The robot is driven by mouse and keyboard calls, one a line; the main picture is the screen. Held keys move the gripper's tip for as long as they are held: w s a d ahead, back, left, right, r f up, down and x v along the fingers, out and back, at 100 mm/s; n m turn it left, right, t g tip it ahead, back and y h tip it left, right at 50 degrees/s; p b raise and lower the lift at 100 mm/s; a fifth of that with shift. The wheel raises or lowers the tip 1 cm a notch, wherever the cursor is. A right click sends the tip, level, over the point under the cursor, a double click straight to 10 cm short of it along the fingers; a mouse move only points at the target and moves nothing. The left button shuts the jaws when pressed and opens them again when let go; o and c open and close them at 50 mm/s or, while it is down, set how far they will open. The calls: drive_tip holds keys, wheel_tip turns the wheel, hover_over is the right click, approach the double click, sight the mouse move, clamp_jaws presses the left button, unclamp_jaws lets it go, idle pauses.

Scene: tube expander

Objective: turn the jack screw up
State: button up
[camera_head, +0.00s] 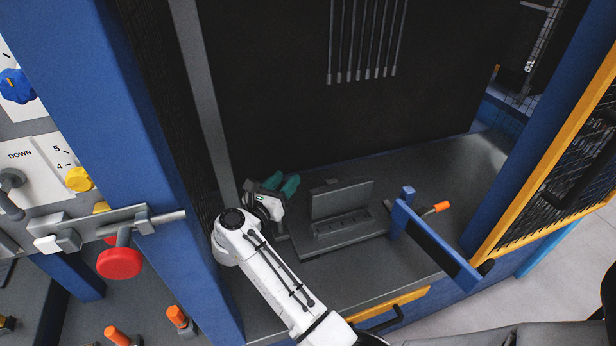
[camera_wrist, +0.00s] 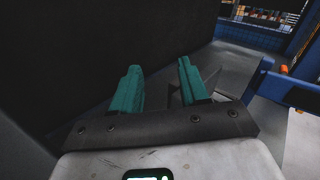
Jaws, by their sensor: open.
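No part in view is clearly recognisable as the jack screw. A white panel marked DOWN (camera_head: 20,156) at the left edge of the head view carries a grey knob (camera_head: 10,178). A yellow knob (camera_head: 79,179) sits beside the figures 4 and 5. My gripper (camera_head: 281,184) has two green fingers and is inside the machine, low at the left of the bay. It also shows in the wrist view (camera_wrist: 161,84), with its fingers apart and nothing visible between them. It is well away from the panel, with a blue post between.
A dark grey block fixture (camera_head: 342,200) stands on the bay floor, right of my gripper. A blue bracket (camera_head: 432,238) with an orange-tipped rod (camera_head: 441,207) is further right. A red knob (camera_head: 119,263) hangs below the latch bar (camera_head: 110,224). A yellow-framed mesh door (camera_head: 540,185) is open at right.

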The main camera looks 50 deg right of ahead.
drive_tip(key=s+a+r+p, duration=0.3)
drive_tip(key=s+r+p, duration=0.2)
drive_tip(key=s+p, duration=0.3)
drive_tip(key=shift+s+r, duration=0.2)
drive_tip(key=shift+s, duration=0.7)
drive_tip(key=shift+d, duration=0.1)
